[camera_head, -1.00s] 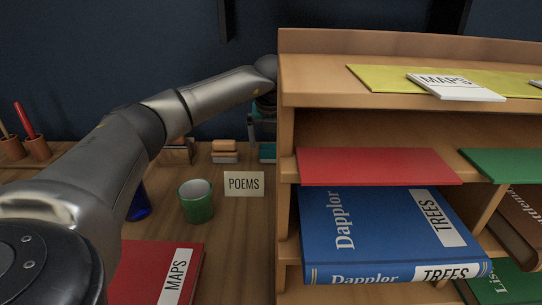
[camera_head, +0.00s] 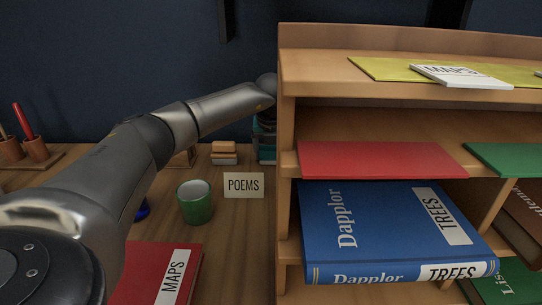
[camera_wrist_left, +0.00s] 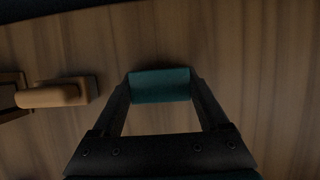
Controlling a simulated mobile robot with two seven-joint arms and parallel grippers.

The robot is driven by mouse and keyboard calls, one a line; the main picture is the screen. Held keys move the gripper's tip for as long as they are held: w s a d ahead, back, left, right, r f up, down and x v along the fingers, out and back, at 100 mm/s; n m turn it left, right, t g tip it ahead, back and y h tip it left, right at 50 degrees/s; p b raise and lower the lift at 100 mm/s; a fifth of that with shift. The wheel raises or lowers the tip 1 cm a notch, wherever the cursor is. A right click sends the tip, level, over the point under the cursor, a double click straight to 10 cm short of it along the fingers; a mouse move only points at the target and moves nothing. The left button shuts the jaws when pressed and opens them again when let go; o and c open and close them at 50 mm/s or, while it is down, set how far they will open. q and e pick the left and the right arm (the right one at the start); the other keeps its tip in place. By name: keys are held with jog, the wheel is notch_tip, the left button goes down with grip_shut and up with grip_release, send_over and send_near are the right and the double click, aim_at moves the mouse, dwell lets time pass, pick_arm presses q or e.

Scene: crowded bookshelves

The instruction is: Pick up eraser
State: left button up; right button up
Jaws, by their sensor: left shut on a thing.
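A teal block (camera_wrist_left: 160,85) sits between the fingertips of my left gripper (camera_wrist_left: 161,98) in the left wrist view, with a finger on each side. The gripper is shut on it, just above or on the wooden desk; I cannot tell if it is lifted. The block carries no readable label, so that it is the eraser is not certain. In the head view, my left gripper (camera_head: 264,140) reaches down beside the shelf's left side, partly hidden by it. A small orange and white block-shaped thing (camera_head: 224,153) stands just left of it. My right gripper is not in view.
The wooden bookshelf (camera_head: 287,130) is close on the right of the gripper. A POEMS card (camera_head: 244,185), a green cup (camera_head: 195,203) and a red MAPS book (camera_head: 155,272) are on the desk. A pen holder (camera_head: 35,150) stands at far left.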

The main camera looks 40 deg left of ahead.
aim_at(271, 148)
pick_arm(q)
jog(key=c, duration=0.7)
jog(key=shift+r, duration=0.1)
jog(key=shift+r, duration=0.7)
notch_tip(271, 148, up, 8)
jog(key=p, duration=0.3)
jog(key=shift+r, duration=0.25)
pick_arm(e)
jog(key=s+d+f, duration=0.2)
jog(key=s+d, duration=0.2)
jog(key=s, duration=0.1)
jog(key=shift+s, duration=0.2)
